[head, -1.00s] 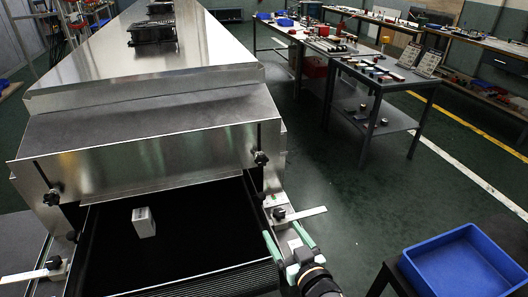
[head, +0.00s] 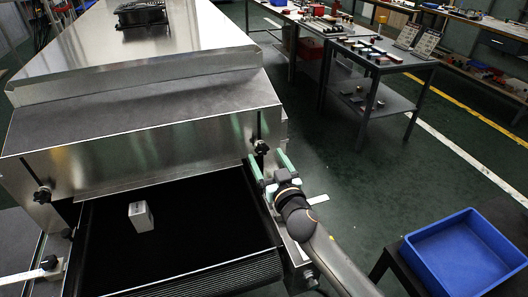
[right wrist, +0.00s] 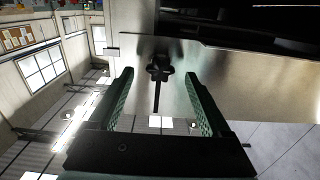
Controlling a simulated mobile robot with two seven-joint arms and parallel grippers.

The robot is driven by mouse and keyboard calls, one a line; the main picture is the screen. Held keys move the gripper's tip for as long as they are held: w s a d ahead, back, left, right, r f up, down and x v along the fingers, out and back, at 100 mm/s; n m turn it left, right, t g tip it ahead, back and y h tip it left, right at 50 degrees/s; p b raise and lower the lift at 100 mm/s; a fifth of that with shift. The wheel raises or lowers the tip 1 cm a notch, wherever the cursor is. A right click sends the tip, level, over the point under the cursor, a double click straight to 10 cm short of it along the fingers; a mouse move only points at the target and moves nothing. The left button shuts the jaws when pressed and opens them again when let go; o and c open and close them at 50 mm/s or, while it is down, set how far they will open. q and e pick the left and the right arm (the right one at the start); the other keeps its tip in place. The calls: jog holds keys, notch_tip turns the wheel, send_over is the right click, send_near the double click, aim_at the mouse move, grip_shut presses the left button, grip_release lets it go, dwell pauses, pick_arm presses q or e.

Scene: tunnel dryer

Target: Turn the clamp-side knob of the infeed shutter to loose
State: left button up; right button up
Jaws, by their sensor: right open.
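The infeed shutter (head: 150,155) is the bare metal plate across the dryer mouth. A black lobed knob (head: 261,147) sits on its right end and another black knob (head: 42,195) on its left end. Which one is clamp-side is not marked. My right gripper (head: 267,159) is open, its green-padded fingers pointing at the right knob. In the right wrist view, that knob (right wrist: 160,67) lies just beyond and between the two open fingertips (right wrist: 158,76), with a dark slot beside it. No contact shows. My left gripper is not in view.
A small white box (head: 141,217) stands on the black belt (head: 190,225) under the shutter. A blue bin (head: 465,258) is at the lower right. Floor between bin and dryer is clear.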

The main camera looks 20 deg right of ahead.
aim_at(261, 148)
jog(key=shift+w+a, duration=0.1)
jog(key=shift+w, duration=1.35)
grip_shut()
